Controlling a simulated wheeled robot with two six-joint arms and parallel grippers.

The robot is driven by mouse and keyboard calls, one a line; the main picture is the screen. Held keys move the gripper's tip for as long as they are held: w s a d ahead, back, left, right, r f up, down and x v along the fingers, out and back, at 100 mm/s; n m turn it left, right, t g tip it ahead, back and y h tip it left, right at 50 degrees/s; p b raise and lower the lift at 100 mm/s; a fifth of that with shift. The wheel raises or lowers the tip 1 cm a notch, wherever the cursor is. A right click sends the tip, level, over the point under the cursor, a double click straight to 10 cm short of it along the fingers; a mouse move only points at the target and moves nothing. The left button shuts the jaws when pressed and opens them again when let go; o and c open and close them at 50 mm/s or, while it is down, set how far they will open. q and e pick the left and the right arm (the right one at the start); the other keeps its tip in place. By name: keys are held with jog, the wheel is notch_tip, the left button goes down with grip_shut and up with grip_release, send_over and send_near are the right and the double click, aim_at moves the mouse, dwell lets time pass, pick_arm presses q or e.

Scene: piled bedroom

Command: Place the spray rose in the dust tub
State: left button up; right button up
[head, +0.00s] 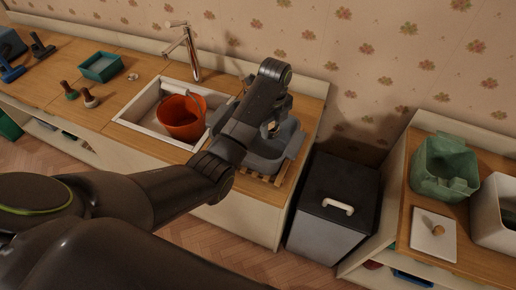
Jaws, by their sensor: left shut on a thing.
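My left arm reaches in from the left, and its gripper (269,125) is over a grey-blue tub (263,163), which looks like the dust tub. The gripper is shut on a small tan piece (271,127), apparently the spray rose; the dark fingers and wrist hide most of it. I cannot tell whether the piece is above the rim or inside the tub. The tub stands on a slatted wooden rack at the right end of the counter, partly hidden by my wrist. My right gripper is not in view.
An orange bucket (180,117) sits in the white sink (135,119) under a tall tap (191,55). A dark lidded bin (337,184) stands right of the counter. A green tub (444,171) and white container (493,215) stand on the right shelf. A teal tray (103,66) lies far left.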

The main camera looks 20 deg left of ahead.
pick_arm(q)
jog(key=shift+s+f, duration=0.1)
jog(key=shift+f, duration=0.6)
send_over(270, 155)
notch_tip(270, 155, down, 4)
jog(key=shift+f, duration=0.25)
jog(key=shift+f+p, duration=0.35)
jog(key=shift+f, duration=2.25)
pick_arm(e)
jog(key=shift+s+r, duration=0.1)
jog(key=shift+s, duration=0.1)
pick_arm(q)
jog(key=o, duration=1.4)
jog(key=shift+f, duration=0.1)
jog(key=shift+c, duration=0.2)
